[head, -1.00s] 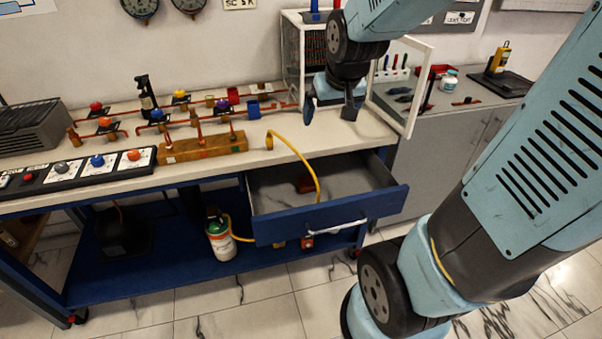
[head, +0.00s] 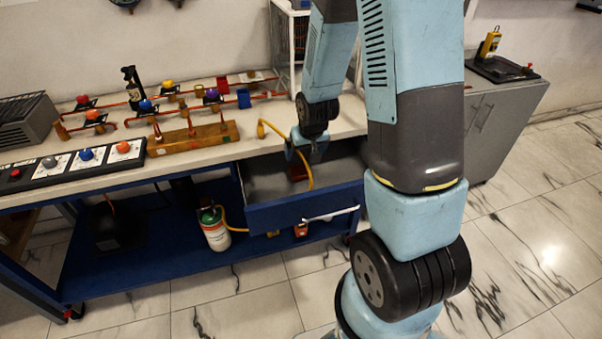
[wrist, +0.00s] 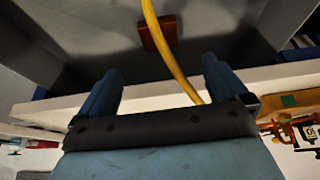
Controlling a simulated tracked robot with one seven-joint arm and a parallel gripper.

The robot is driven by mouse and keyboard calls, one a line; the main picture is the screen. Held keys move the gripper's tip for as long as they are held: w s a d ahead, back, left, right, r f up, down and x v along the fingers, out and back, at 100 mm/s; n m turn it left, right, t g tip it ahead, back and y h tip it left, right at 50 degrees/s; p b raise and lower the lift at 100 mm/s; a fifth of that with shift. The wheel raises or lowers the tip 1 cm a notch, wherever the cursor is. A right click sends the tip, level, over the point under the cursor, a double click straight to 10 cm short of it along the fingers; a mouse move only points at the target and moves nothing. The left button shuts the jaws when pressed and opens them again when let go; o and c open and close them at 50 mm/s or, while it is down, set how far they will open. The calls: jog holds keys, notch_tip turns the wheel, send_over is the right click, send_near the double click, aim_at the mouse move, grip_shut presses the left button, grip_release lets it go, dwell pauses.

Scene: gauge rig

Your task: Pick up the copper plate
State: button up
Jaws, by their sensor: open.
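The copper plate (head: 298,173) looks like a small reddish-brown piece inside the open drawer (head: 303,211). In the head view it is partly hidden by my gripper and a yellow hose. In the wrist view the plate (wrist: 158,35) lies on the grey drawer floor, ahead of and roughly between my fingertips. My gripper (head: 307,154) is open and empty, over the drawer's back part by the bench edge. Its two blue fingers (wrist: 160,70) stand apart in the wrist view, with no contact with the plate visible.
The yellow hose (head: 290,142) loops from the bench top down across the drawer, and in the wrist view it passes between my fingers. The bench (head: 210,155) holds a wooden block, valves and pipes. A white-and-green canister (head: 215,230) stands on the lower shelf.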

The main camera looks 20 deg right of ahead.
aim_at(300, 170)
jog(key=shift+x, duration=6.9)
jog(key=shift+d, duration=0.1)
jog(key=shift+c, duration=0.4)
jog(key=c, duration=1.2)
